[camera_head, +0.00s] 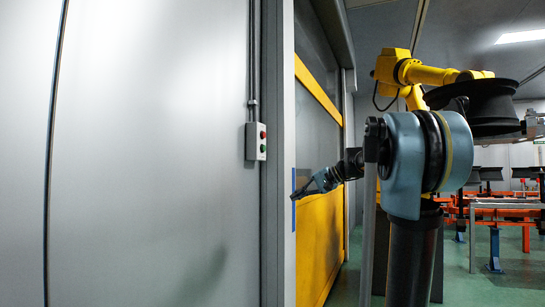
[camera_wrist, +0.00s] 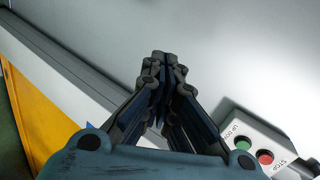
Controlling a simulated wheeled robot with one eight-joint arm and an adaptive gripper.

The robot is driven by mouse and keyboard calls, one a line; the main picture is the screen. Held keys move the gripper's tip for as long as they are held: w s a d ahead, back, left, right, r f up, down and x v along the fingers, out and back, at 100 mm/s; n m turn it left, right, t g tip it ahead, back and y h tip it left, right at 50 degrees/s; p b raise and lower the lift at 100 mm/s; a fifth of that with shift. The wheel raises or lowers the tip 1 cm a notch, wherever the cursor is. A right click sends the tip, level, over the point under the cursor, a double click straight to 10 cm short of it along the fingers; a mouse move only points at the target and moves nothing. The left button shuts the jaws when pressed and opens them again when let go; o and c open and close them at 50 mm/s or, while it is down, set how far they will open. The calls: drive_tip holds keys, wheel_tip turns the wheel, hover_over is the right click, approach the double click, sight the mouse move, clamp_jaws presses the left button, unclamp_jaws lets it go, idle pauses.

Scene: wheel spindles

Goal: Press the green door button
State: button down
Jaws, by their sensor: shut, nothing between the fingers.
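The green door button (camera_head: 263,148) sits below a red button (camera_head: 262,134) on a small light-grey control box (camera_head: 250,142) fixed to the grey wall. In the wrist view the green button (camera_wrist: 242,145) and the red button (camera_wrist: 265,157) show at the lower right, beside labels reading "UP DOWN" and "STOP". My gripper (camera_head: 295,196) is shut and empty, to the right of the box and lower than it. In the wrist view my gripper (camera_wrist: 160,62) has its fingers together, pointing away from the camera, with the box off to their right. It does not touch the button.
A roller door with yellow panels (camera_head: 318,240) stands right of the wall, behind my arm. A conduit (camera_head: 253,60) runs up from the box. A yellow robot arm (camera_head: 395,68) and a dark wheel (camera_head: 485,100) are farther back. The wall left of the box is clear.

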drive_tip(key=w+d+r+m+t+y, duration=0.1)
drive_tip(key=w+r+y, duration=0.4)
drive_tip(key=w+r, duration=1.1)
wheel_tip(320, 180, up, 2)
drive_tip(key=shift+w+d+r+m+t, duration=0.15)
drive_tip(key=shift+w+d+m+t, duration=0.15)
drive_tip(key=shift+t, duration=0.3)
drive_tip(key=shift+a, duration=0.1)
approach(263, 148)
drive_tip(key=w+a, duration=0.1)
drive_tip(key=w+a+f, duration=0.1)
drive_tip(key=w+a, duration=0.3)
drive_tip(key=shift+a+f, duration=0.1)
drive_tip(key=shift+f, duration=0.25)
drive_tip(key=shift+w+a, duration=0.15)
